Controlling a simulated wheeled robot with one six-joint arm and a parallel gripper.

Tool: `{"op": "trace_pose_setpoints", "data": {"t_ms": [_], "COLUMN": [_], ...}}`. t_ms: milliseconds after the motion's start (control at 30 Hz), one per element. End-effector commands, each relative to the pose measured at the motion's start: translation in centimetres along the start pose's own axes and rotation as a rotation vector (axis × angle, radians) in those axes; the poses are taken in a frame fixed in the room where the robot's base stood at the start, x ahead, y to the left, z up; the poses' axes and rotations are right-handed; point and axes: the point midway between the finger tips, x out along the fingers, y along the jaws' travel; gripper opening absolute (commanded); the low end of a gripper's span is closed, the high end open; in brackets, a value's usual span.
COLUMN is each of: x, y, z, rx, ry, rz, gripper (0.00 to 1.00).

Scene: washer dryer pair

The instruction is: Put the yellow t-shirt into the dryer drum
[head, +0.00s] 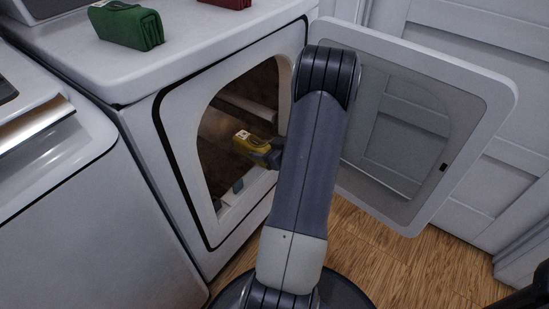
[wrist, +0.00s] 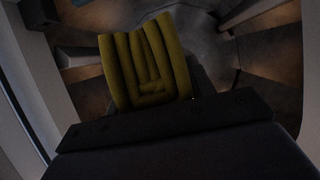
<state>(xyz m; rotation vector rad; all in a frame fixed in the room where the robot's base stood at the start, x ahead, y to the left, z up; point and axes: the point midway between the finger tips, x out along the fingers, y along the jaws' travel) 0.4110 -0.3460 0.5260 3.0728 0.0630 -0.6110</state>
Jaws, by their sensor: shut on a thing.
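The folded yellow t-shirt (head: 254,143) is at the opening of the dryer, inside the frame of the doorway in the head view. My gripper (head: 270,153) is shut on it. In the wrist view the yellow t-shirt (wrist: 149,62) sticks out beyond the dark gripper body, with the drum interior (wrist: 205,40) around and behind it. The dryer (head: 175,130) stands with its door (head: 480,95) swung wide open to the right. My fingertips are mostly hidden, and the t-shirt's exact height above the drum floor is hard to tell.
A green folded cloth (head: 130,27) and a red folded cloth (head: 228,2) lie on top of the dryer. The washer (head: 60,180) stands to the left. Drum fins (wrist: 80,57) show in the wrist view. The opening's rim surrounds my arm's end.

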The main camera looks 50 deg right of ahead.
Motion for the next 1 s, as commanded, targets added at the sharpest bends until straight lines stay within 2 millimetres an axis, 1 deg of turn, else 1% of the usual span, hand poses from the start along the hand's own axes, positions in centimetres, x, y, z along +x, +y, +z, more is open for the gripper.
{"op": "trace_pose_setpoints", "data": {"t_ms": [33,100,800,1000], "x": [0.9,1.9,11.8,14.7], "y": [-0.1,-0.1,-0.5,-0.6], "z": [-0.1,-0.4,-3.8,-3.1], "rx": [-0.004,-0.004,-0.004,-0.001], "ry": [0.001,0.001,0.002,0.000], "rz": [-0.003,-0.001,-0.001,-0.001], "gripper": [0.24,0.24,0.24,0.24]}}
